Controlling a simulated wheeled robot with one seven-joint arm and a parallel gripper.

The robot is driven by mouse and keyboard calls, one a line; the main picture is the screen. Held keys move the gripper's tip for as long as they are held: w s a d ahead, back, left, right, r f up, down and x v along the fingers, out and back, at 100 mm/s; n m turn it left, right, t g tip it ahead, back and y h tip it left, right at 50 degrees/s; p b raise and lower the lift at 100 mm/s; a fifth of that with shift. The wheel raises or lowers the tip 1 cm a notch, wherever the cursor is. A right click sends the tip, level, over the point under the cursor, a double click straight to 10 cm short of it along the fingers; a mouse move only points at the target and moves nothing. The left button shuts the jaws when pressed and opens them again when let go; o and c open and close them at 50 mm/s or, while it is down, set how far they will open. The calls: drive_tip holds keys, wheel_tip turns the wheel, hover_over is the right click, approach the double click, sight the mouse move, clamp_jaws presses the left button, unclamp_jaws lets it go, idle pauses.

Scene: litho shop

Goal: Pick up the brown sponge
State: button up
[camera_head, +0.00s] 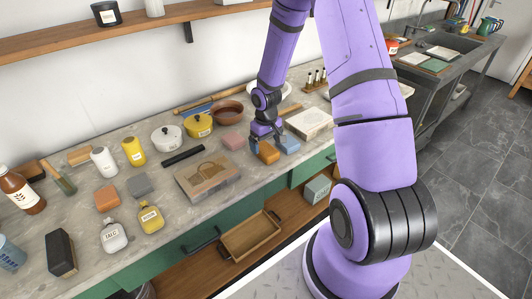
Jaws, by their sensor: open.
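The brown sponge, an orange-brown block (269,154), lies on the stone counter (70,222) near its front edge. My gripper (266,141) points down right at this block, with its jaws open. The fingers partly overlap the block's back in the picture, and I cannot tell whether they touch it. A similar orange-brown block (107,198) lies farther left on the counter.
A blue block (289,146) lies close right of the sponge, and a pink block (232,141) lies left. A cardboard box (208,177), a brown bowl (228,111), a yellow pot (198,125) and a pale box (309,122) stand around.

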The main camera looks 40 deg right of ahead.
sight(266, 149)
wheel_tip(266, 149, down, 4)
drive_tip(key=shift+f, duration=0.1)
drive_tip(key=c, duration=1.1)
drive_tip(key=shift+o, duration=0.2)
drive_tip(key=shift+r, duration=0.2)
